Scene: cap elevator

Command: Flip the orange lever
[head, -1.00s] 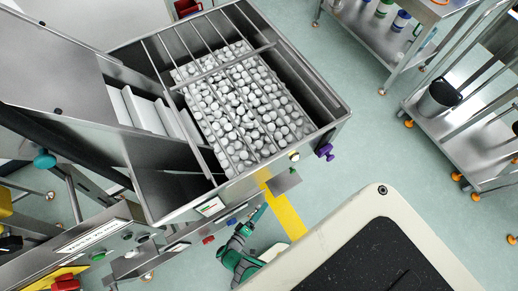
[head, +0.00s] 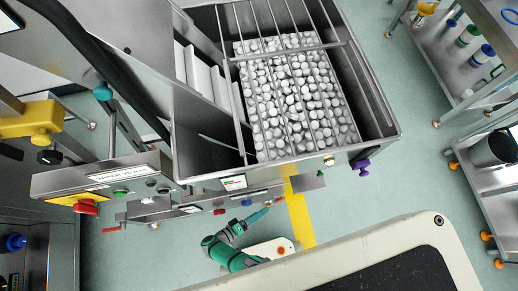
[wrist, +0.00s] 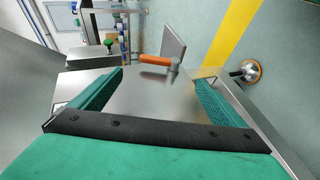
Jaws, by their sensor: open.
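The orange lever (wrist: 155,61) shows in the wrist view, just beyond my fingers and near the middle. It lies nearly level in the picture, its right end at a grey metal plate (wrist: 174,45). My gripper (wrist: 160,78) is open, with one green finger on each side of the picture and nothing between them. The lever appears ahead of the fingertips and apart from them. In the head view my green gripper (head: 257,216) is small, below the machine's front edge. I cannot surely pick out the lever there.
The steel hopper (head: 385,138) full of white caps stands above my gripper. A control panel (head: 110,178) with a red button (head: 86,207) is at left. Steel carts (head: 490,190) stand at right. Green floor with a yellow stripe (head: 299,215) lies between.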

